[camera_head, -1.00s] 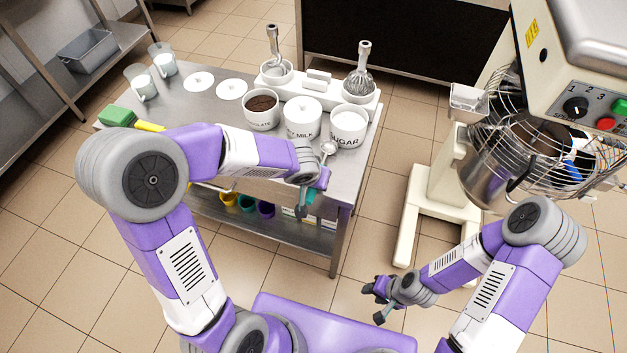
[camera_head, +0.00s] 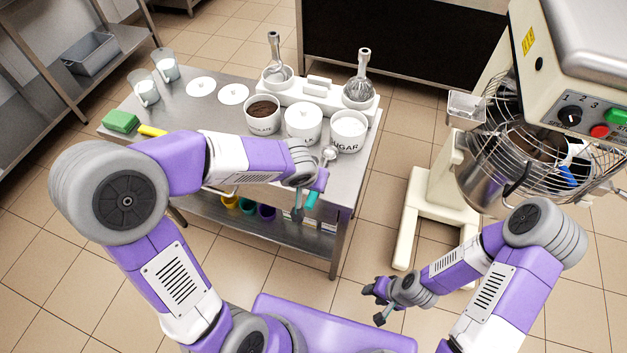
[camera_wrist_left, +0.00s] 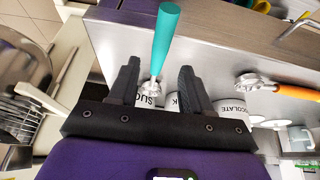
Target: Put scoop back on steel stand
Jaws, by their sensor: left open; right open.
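A scoop with a teal handle (camera_wrist_left: 165,38) and metal head (camera_wrist_left: 152,88) shows between the two fingers of my open left gripper (camera_wrist_left: 160,85). Gaps show on both sides of it. In the head view the teal handle (camera_head: 311,200) is beside my left gripper (camera_head: 304,205), at the near edge of the steel table (camera_head: 190,108). A second scoop with an orange handle (camera_wrist_left: 292,90) appears to lie on the table to the right in the wrist view. No separate steel stand can be made out. My right gripper (camera_head: 378,302) is open and empty, over the floor.
Chocolate (camera_head: 262,116), milk (camera_head: 303,124) and sugar (camera_head: 348,131) tubs stand behind my left gripper. A white holder (camera_head: 316,92) carries two steel tools. Two glass jugs (camera_head: 146,90), white lids (camera_head: 233,94) and a green sponge (camera_head: 120,121) are farther left. A mixer (camera_head: 450,170) stands right.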

